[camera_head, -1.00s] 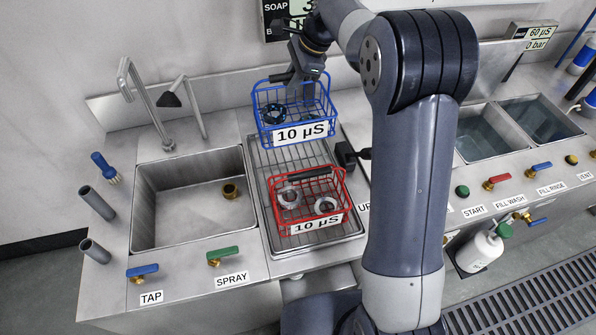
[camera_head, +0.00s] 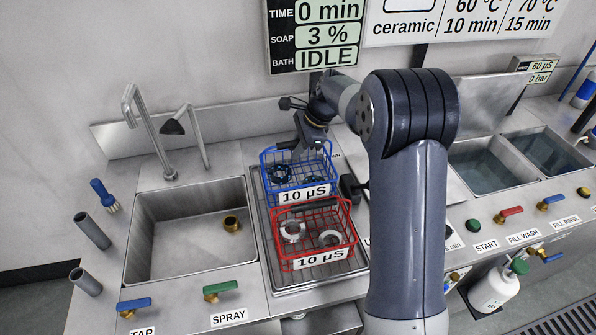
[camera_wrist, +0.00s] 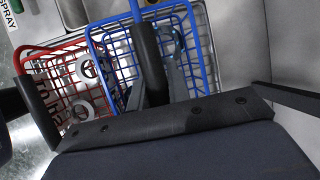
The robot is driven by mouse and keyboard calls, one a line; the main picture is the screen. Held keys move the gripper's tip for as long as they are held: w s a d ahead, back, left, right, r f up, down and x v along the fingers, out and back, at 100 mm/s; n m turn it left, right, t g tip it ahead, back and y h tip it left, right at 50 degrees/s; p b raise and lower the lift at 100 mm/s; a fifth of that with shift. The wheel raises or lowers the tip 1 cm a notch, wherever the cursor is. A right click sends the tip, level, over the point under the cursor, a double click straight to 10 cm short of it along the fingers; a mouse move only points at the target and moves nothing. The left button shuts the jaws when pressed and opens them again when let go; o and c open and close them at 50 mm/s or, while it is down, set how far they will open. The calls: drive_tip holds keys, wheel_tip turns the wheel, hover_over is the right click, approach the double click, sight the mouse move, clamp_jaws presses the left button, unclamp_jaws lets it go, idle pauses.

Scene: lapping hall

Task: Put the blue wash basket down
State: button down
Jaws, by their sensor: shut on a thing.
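The blue wash basket (camera_head: 298,190) is at the back of the ribbed drain tray (camera_head: 262,262), behind the red basket. It holds dark ring parts and carries a "10 µS" label. My gripper (camera_head: 313,143) is above it, shut on its handle. In the wrist view the blue basket (camera_wrist: 200,60) lies under my gripper (camera_wrist: 158,85), with the dark handle grip between the fingers. The basket looks upright and low over the tray; whether its base touches the tray is hidden by the red basket.
The red basket (camera_head: 313,236) with pale rings stands directly in front, very close to the blue one. A sink (camera_head: 190,232) with a brass fitting is to the left. A black block (camera_head: 352,190) sits at the tray's right edge. Two water tanks (camera_head: 484,168) are farther right.

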hover_over(297, 181)
drive_tip(key=shift+f+p, duration=0.3)
drive_tip(key=shift+f, duration=2.2)
drive_tip(key=shift+f, duration=0.15)
drive_tip(key=c, duration=1.3)
unclamp_jaws()
drive_tip(key=shift+c, duration=0.2)
drive_tip(key=b+v, duration=0.1)
drive_tip(key=v, duration=1.1)
